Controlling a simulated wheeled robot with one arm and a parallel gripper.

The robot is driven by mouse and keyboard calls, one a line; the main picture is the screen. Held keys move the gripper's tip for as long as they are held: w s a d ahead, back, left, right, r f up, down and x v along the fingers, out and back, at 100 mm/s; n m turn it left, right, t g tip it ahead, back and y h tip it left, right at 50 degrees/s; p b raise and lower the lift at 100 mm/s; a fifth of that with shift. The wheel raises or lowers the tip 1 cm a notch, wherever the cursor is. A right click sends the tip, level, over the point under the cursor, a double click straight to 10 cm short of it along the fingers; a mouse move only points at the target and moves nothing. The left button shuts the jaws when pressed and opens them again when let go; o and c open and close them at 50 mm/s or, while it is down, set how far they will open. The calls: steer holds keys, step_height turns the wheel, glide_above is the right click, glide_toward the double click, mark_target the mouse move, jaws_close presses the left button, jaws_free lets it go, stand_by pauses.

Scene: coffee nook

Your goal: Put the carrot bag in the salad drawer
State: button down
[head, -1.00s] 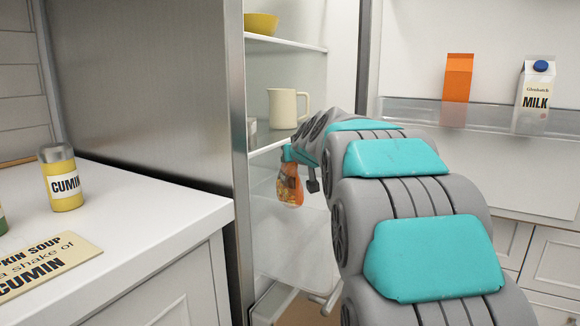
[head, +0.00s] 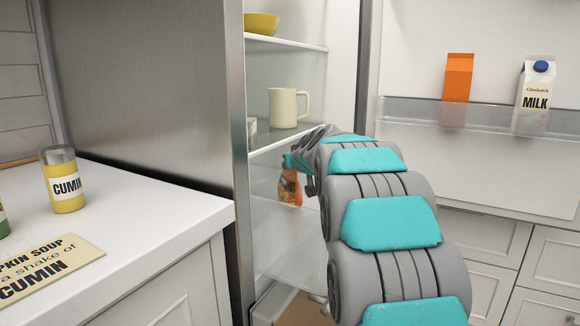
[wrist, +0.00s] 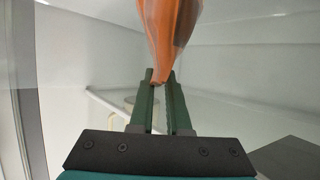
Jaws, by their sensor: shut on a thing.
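The carrot bag (head: 290,188) is an orange bag hanging below my gripper (head: 288,160) inside the open fridge, under the shelf with the jug. In the wrist view my gripper (wrist: 160,85) is shut on one end of the bag (wrist: 168,35), and the bag extends out past the fingertips. The salad drawer (head: 275,303) seems to be at the bottom of the fridge, where a pale front edge and a brownish inside show. My arm hides part of it.
A cream jug (head: 288,107) stands on the middle shelf (head: 285,142), and a yellow bowl (head: 262,24) on the shelf above. The open door rack holds an orange carton (head: 457,90) and a milk carton (head: 533,98). A counter (head: 150,205) with a cumin jar (head: 63,180) is at left.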

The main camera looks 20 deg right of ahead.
steer(key=c, duration=0.8)
jaws_free()
steer(key=shift+f, duration=0.15)
steer(key=shift+c, duration=0.2)
steer(key=b+v, duration=0.1)
steer(key=v, duration=1.1)
